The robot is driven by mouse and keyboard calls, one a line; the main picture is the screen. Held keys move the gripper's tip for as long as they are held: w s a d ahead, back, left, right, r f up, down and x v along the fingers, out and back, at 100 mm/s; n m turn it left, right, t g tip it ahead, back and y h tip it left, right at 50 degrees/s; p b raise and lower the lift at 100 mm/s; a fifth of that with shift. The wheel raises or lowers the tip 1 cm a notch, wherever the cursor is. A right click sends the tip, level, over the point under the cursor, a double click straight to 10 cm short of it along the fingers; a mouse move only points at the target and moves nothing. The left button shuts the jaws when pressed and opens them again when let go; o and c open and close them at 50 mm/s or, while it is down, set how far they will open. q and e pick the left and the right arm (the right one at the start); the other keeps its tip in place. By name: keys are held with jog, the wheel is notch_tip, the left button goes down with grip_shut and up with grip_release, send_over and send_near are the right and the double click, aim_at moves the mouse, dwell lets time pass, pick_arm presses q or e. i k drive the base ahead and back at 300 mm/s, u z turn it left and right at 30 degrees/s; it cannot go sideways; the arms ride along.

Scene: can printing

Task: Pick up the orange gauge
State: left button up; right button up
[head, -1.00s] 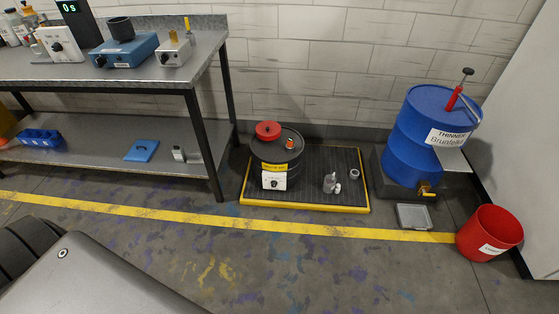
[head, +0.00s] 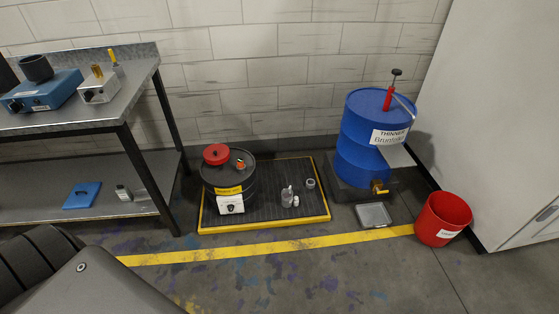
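A small orange piece (head: 240,164), which may be the orange gauge, sits on top of the black drum (head: 229,180) beside a red lid-like disc (head: 216,154). It is too small to make out its details. The drum has a yellow band and a white label and stands on the yellow-edged black spill tray (head: 262,229). Neither of my grippers is in view.
A metal workbench (head: 80,127) with instruments stands at left. A blue thinner drum (head: 362,125) with a red pump stands right of the tray, near a red bucket (head: 441,219) and white cabinet (head: 490,110). Floor in front of the yellow line is clear.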

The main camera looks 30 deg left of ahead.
aim_at(240, 162)
jog(key=z, duration=0.45)
jog(key=i, duration=1.55)
jog(key=u, duration=0.55)
